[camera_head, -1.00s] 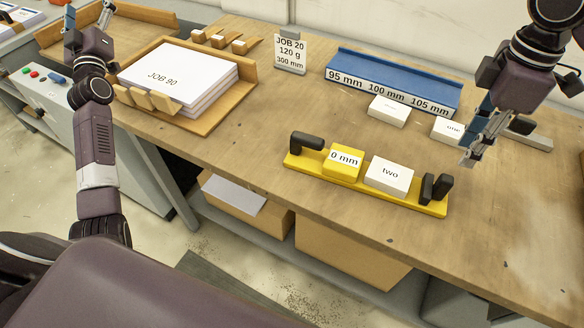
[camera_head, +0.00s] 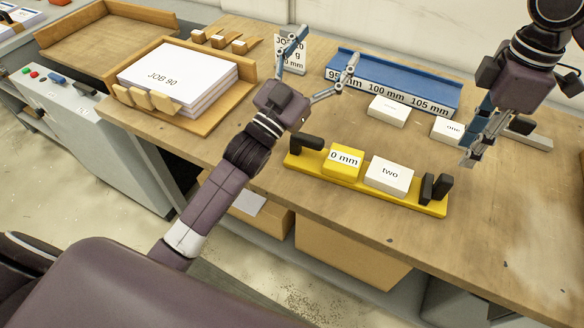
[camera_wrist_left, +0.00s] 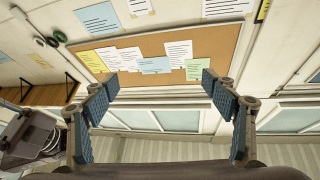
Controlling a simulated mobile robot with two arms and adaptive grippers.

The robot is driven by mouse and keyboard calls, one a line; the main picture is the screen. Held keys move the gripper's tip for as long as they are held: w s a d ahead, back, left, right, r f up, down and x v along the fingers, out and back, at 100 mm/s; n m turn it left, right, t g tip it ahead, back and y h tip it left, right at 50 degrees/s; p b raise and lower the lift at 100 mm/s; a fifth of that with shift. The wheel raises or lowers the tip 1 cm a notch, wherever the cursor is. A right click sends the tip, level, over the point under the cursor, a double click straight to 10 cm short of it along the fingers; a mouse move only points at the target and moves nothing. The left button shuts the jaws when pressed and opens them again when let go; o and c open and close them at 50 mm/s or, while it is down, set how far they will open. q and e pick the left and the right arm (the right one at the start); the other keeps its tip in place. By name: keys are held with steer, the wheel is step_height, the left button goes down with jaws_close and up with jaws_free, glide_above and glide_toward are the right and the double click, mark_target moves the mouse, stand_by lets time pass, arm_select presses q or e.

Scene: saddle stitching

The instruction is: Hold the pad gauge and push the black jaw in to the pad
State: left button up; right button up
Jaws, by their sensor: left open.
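The pad gauge is a yellow bar (camera_head: 405,203) near the table's front edge. It carries a yellow block marked 0 mm (camera_head: 343,161) and a white pad marked two (camera_head: 389,176) beside it. A black L-shaped piece (camera_head: 306,143) stands at its left end. Two black upright pieces (camera_head: 436,188) stand at its right end, with a gap between them and the pad. My left gripper (camera_head: 328,46) is open and empty, above the table behind the gauge's left end; its spread fingers also show in the left wrist view (camera_wrist_left: 160,81). My right gripper (camera_head: 467,157) hangs behind the gauge's right end; its finger gap is unclear.
A blue rack (camera_head: 400,82) marked 95, 100 and 105 mm stands at the back. White pads (camera_head: 388,111) lie before it, one marked one (camera_head: 446,129) near my right gripper. A wooden tray (camera_head: 196,122) with JOB 90 sheets stands left. The right front table is clear.

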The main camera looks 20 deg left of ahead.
arm_select(q)
steer(key=s+d+f, duration=0.3)
steer(key=n+g+y, duration=0.4)
steer(key=n+y, duration=0.2)
steer(key=y, duration=0.1)
glide_toward(305, 145)
steer(key=shift+w+d, duration=0.2)
steer(key=shift+w, duration=1.05)
steer(key=shift+w+d+f, duration=0.1)
steer(key=shift+w, duration=3.8)
steer(key=shift+c, duration=0.6)
